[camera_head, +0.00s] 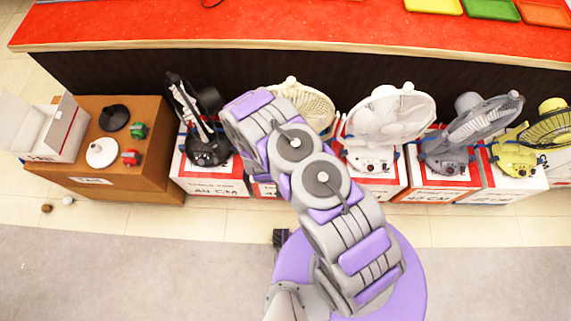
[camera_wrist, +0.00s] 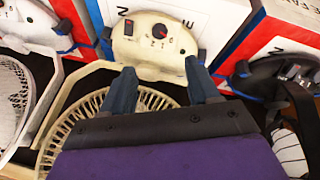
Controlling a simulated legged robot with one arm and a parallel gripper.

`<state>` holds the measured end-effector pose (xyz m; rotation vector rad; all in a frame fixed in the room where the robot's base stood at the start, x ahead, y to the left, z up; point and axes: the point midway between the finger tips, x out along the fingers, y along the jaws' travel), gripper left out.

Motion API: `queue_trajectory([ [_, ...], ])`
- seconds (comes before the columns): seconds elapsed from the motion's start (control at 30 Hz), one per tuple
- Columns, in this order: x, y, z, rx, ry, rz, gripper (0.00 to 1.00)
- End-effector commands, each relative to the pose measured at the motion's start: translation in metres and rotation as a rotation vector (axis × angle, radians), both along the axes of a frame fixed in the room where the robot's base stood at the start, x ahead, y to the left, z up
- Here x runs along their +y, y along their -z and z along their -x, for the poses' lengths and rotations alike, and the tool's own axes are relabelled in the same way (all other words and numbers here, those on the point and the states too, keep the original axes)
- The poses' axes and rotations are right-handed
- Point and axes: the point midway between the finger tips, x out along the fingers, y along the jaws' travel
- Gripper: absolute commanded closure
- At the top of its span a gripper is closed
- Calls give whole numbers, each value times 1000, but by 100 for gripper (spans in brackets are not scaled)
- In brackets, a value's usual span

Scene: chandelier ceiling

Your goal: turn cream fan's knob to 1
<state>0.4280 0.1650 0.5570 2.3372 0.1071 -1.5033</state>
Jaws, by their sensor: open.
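The cream fan (camera_head: 313,104) stands behind my arm in the head view; its base is hidden there. In the wrist view, upside down, its cream base (camera_wrist: 135,50) shows at the top centre and its wire grille (camera_wrist: 90,125) at lower left. The knob (camera_wrist: 159,31) is a small dark dial with red on it, on the base among tiny marks; its exact setting is too small to read. A rocker switch (camera_wrist: 128,27) sits left of it. My gripper (camera_wrist: 160,67) is open, its two dark fingers pointing at the base, the knob between and beyond the tips, apart from them.
A white fan (camera_head: 390,118), a grey fan (camera_head: 470,130) and a yellow fan (camera_head: 520,150) stand on boxes to the right. A black fan (camera_head: 205,140) is to the left. A red-topped counter (camera_head: 300,25) runs behind. The grey carpet (camera_head: 130,270) in front is clear.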

Motion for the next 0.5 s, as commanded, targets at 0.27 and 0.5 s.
queue_trajectory([
  [0.27,-6,49,-23,-3,3,0,40],
  [0.5,-13,91,-42,1,3,1,40],
])
